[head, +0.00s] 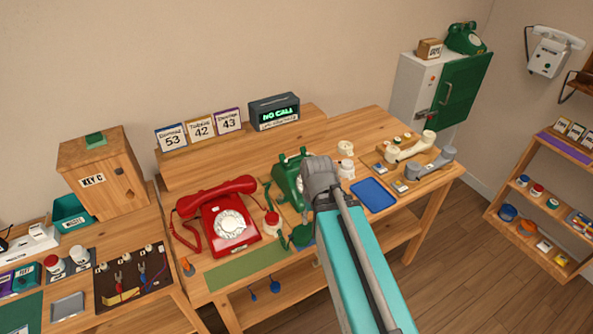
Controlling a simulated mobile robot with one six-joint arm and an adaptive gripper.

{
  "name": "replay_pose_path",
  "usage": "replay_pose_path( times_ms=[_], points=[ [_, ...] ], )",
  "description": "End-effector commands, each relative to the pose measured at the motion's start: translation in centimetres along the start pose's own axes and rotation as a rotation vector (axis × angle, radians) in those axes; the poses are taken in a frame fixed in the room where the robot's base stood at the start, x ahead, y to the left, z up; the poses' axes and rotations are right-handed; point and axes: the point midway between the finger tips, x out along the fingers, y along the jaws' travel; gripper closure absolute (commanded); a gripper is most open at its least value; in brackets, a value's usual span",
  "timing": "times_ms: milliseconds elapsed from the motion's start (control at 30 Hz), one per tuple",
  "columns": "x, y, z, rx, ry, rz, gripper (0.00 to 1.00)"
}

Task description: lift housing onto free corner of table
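A green phone housing (285,180) stands near the middle of the wooden table (320,137). Its right side is hidden behind my arm. My gripper (308,190) is at the housing's right side, seen from behind. Its fingertips are hidden, so I cannot tell whether it is open, shut or touching the housing. A green handset (300,236) lies in front of the housing, partly behind my arm. The table's back right part (370,122) is bare.
A red dial phone (229,220) stands left of the housing. A NO CALL display (275,112) stands on the back shelf. A green mat (235,270) lies at the front.

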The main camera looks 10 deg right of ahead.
Motion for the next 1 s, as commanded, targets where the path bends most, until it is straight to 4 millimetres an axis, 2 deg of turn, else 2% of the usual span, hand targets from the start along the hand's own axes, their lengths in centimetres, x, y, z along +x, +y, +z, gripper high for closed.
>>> replay_pose_path(
  times_ms=[100,333,567,1000],
  points=[
    [0.0,0.0,0.0,0.000,0.000,0.000,0.43],
    [-0.2,0.0,-0.7,-0.033,0.001,0.007,0.00],
    [-1.3,-0.1,-3.8,-0.212,0.004,0.046,0.00],
    [-5.0,-1.4,-14.6,-0.920,-0.046,0.197,0.00]
  ],
)
